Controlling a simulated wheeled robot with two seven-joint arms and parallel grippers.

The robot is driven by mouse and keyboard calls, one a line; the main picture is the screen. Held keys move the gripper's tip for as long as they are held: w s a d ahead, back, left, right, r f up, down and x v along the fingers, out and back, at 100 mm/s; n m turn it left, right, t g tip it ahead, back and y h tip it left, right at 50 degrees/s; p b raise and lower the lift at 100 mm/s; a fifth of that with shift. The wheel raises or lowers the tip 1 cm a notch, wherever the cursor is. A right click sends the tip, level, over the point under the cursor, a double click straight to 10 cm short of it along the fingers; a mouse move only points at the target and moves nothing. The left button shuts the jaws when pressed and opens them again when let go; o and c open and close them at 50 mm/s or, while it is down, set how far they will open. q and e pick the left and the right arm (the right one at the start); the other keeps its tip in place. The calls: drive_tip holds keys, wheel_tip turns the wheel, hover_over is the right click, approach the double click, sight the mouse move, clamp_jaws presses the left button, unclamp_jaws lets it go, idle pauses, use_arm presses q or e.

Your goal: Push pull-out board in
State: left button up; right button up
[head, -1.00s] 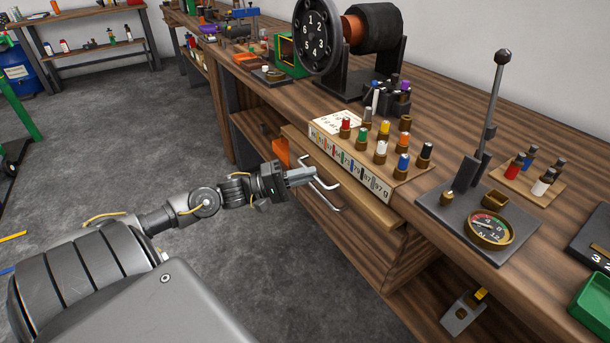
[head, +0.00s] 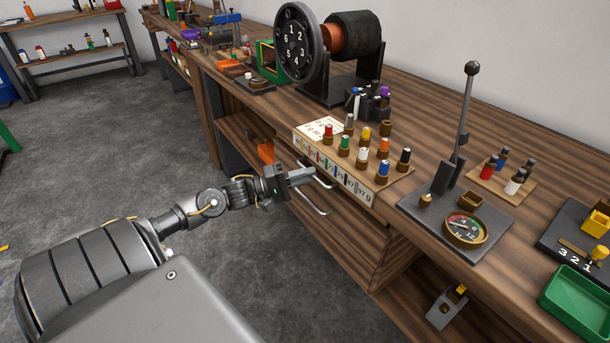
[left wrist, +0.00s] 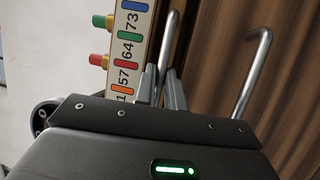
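The pull-out board sits under the bench top, below the numbered label strip. No tan board surface sticks out past the strip now, and its front is hard to make out. Its metal bar handle (head: 325,183) shows at my left gripper (head: 312,172), and also in the left wrist view (left wrist: 170,38). The gripper's two fingers (left wrist: 163,90) are close together with the bar running between them, so it looks shut on the handle. A second, lower bar handle (head: 312,206) is beside it, apart from the fingers; it also shows in the left wrist view (left wrist: 252,75). My right gripper is out of view.
On the bench (head: 400,110) above stand several coloured pegs on a wooden block (head: 398,172), a lever with a gauge (head: 466,228) and a dynamo with a numbered disc (head: 297,45). A green tray (head: 578,300) is at the right.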

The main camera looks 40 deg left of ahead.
use_arm(q)
drive_tip(key=o, duration=0.4)
drive_tip(key=shift+w, duration=0.25)
drive_tip(key=shift+s, duration=0.15)
